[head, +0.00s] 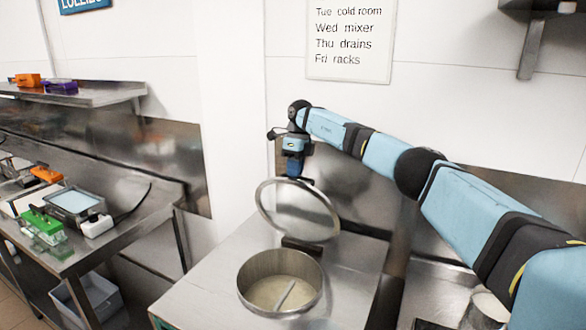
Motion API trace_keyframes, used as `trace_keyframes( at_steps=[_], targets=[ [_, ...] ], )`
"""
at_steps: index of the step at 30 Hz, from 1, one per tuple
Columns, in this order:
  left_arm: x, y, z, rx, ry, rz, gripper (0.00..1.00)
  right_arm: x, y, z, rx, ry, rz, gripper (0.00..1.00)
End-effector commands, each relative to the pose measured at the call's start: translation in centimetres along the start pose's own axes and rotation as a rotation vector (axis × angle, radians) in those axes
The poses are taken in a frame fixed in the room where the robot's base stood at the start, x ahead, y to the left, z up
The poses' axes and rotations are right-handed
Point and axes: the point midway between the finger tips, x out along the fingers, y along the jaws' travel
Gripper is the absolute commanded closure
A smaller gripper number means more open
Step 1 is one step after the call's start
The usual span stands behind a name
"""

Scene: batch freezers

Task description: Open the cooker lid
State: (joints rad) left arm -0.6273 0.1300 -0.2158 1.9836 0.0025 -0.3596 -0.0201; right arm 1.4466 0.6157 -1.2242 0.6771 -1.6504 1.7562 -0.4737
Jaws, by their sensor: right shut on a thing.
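The cooker (250,283) is a round steel vessel set in a steel counter, with a pale mixture and a stirring bar inside. Its round lid (299,209) stands raised and tilted back behind the opening, by a dark hinge block (302,245). My right arm reaches in from the right, and my right gripper (294,178) is at the top edge of the lid, shut on it. The fingertips are small and partly hidden by the lid. My left gripper is not in view.
A steel bench (120,240) at left holds a scale, a green item (42,226) and orange items. A shelf (90,95) is above it. A grey bin (90,297) sits below. A wall sign (350,38) hangs behind. The counter left of the cooker is clear.

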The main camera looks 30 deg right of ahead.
Motion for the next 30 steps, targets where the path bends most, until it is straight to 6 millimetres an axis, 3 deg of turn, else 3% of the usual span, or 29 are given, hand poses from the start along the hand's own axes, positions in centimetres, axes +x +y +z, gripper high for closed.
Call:
trace_keyframes(
  at_steps=[1,6,7,10,23,30],
  targets=[
    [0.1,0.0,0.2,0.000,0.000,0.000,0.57,1.3,-0.5,-0.5,0.008,0.020,0.000,1.00],
    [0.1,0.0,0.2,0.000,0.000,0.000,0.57,1.3,-0.5,-0.6,0.009,0.020,0.000,1.00],
    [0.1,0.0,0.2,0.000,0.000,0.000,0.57,1.3,-0.5,-0.6,0.009,0.020,0.000,0.82],
    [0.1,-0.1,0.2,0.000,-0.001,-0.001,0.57,1.2,-0.5,-0.5,0.008,0.018,0.001,0.62],
    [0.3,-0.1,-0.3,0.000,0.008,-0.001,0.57,0.6,-0.2,-0.2,0.004,0.010,0.001,0.62],
    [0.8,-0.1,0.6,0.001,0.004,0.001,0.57,-2.7,-0.2,-0.1,0.005,0.007,0.000,0.62]
  ],
)
